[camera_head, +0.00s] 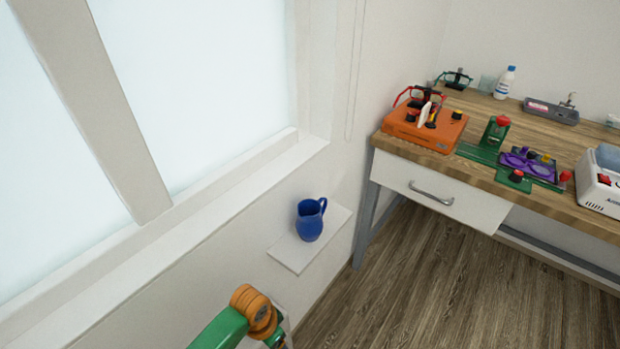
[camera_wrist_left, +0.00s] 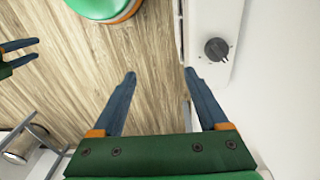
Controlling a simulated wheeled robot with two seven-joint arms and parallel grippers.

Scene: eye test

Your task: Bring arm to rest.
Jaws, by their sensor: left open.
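My left gripper (camera_wrist_left: 160,74) is open in the left wrist view. Its two dark fingers are spread wide with nothing between them, above the wood floor. A second pair of dark fingers, my right gripper (camera_wrist_left: 36,48), enters at the left edge of that view. Those fingers are apart, with nothing seen between them. In the head view, a green and orange part of my arm (camera_head: 255,308) shows at the bottom, below the wall shelf. No fingers show in the head view.
A blue jug (camera_head: 310,220) stands on a small white wall shelf (camera_head: 292,256) beside the window. A cluttered wooden workbench (camera_head: 400,145) stands at right. Floor (camera_head: 450,280) is clear.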

